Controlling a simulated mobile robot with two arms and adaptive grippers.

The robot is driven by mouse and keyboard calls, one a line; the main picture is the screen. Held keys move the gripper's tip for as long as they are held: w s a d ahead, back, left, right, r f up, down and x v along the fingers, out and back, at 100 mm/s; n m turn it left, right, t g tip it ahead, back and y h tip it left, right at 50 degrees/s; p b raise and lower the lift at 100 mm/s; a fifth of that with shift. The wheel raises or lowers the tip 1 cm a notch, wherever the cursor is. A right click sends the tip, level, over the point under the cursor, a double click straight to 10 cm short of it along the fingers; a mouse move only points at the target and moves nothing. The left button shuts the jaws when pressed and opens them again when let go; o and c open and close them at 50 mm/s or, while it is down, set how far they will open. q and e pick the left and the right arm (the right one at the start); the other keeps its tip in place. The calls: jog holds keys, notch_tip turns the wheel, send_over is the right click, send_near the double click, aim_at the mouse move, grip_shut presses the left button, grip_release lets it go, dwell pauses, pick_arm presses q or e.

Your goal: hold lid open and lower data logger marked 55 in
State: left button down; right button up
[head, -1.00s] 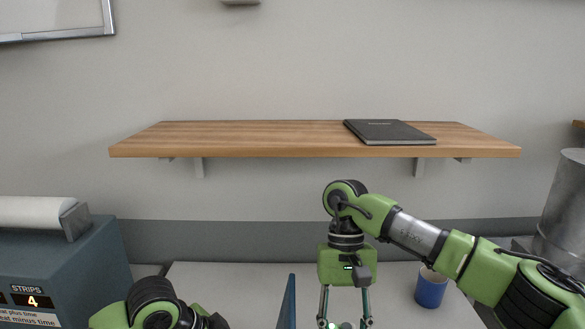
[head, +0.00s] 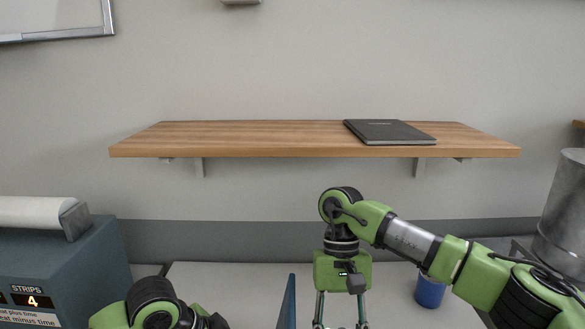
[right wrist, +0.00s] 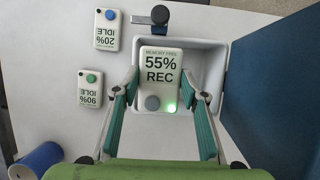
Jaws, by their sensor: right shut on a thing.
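My right gripper (right wrist: 162,85) is shut on the data logger marked 55% REC (right wrist: 160,62), a pale block with a grey knob and a lit green light. The logger is over the open white box (right wrist: 208,62); how deep it sits is hard to tell. The blue lid (right wrist: 268,85) stands raised at the box's right side. It shows edge-on in the head view (head: 288,303). In the head view my right gripper (head: 340,322) points down, its fingertips cut off by the lower edge. My left arm shows at lower left, but its fingers are out of view.
Two other loggers, marked 20% IDLE (right wrist: 107,30) and 90% IDLE (right wrist: 89,90), lie left of the box. A blue cup (head: 430,289) stands on the table at right. A blue-grey machine (head: 60,270) is at left. A shelf (head: 250,138) with a dark book (head: 388,131) hangs above.

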jog(key=shift+f, duration=1.75)
jog(key=o, duration=1.2)
jog(key=shift+r, duration=0.1)
jog(key=shift+r, duration=5.95)
jog(key=shift+d+r, duration=0.85)
jog(key=shift+d, duration=1.25)
jog(key=shift+d+r, duration=0.8)
jog(key=shift+d, duration=1.3)
jog(key=shift+d+r, duration=0.85)
jog(key=shift+d, duration=1.25)
